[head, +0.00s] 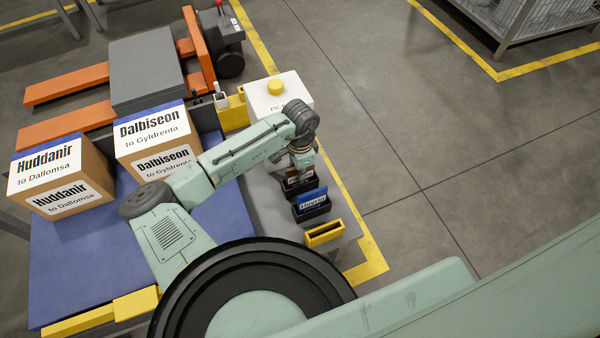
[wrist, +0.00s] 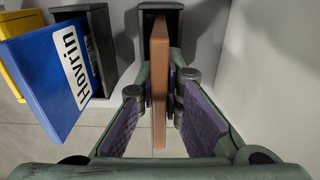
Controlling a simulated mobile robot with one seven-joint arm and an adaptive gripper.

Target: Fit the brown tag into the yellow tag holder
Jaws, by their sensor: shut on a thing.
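The brown tag (wrist: 159,80) stands edge-on between the two purple-padded fingers of my gripper (wrist: 160,100), which is shut on it. Its far end overlaps a dark tag holder (wrist: 182,20); I cannot tell how deep it sits there. In the head view the brown tag (head: 292,172) shows just under my gripper (head: 302,166), at the rearmost dark holder (head: 301,187). The yellow tag holder (head: 325,235) is empty, nearest the front of the row. Part of it shows at the left edge of the wrist view (wrist: 12,76).
A blue "Hovrin" tag (wrist: 55,80) leans in the middle dark holder (head: 312,215), close beside my gripper. A white box with a yellow button (head: 277,95) stands behind. Two labelled cartons (head: 62,174) (head: 158,143) sit on the blue surface (head: 90,255) at left.

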